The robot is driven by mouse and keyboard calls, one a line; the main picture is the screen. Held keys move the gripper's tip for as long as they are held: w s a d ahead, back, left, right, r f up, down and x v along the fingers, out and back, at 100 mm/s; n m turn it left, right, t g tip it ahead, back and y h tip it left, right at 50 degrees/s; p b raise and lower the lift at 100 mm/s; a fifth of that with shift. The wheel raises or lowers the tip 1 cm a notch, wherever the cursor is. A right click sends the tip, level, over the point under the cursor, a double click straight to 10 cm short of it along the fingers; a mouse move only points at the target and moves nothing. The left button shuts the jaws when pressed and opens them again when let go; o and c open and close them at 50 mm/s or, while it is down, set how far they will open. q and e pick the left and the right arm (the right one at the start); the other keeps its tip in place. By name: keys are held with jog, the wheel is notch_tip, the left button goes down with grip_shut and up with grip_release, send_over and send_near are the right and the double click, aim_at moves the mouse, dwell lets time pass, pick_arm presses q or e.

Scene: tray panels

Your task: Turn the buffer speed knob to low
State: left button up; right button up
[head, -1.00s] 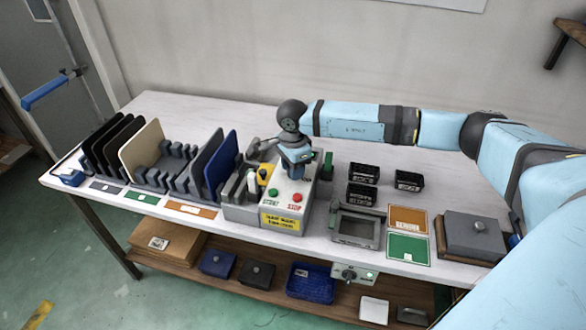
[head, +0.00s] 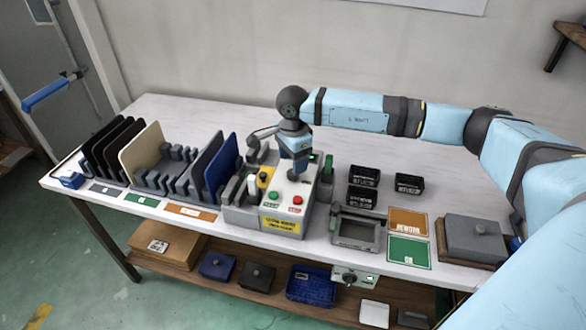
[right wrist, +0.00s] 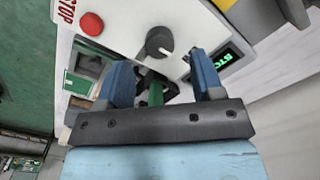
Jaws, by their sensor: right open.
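The speed knob (right wrist: 160,42) is a round dark grey knob with a white pointer line on the light top of the control box (right wrist: 125,22). In the right wrist view its line points to the lower right. In the head view the box shows by its yellow label (head: 280,226), and my arm covers part of its top. My right gripper (right wrist: 163,70) is open and empty. Its two blue fingers spread to either side of the knob's line, with the knob just beyond the tips; contact is not visible. My left gripper is out of view.
A red stop button (head: 297,200) and a green button (head: 273,197) sit in front of the knob. A lit green display (right wrist: 229,62) is beside it. A rack with upright panels (head: 145,153) stands left; small black bins (head: 364,174) stand right. The table's back right is clear.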

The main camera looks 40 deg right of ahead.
notch_tip(320, 180, up, 10)
dwell(0.3)
jog(key=shift+f, duration=0.1)
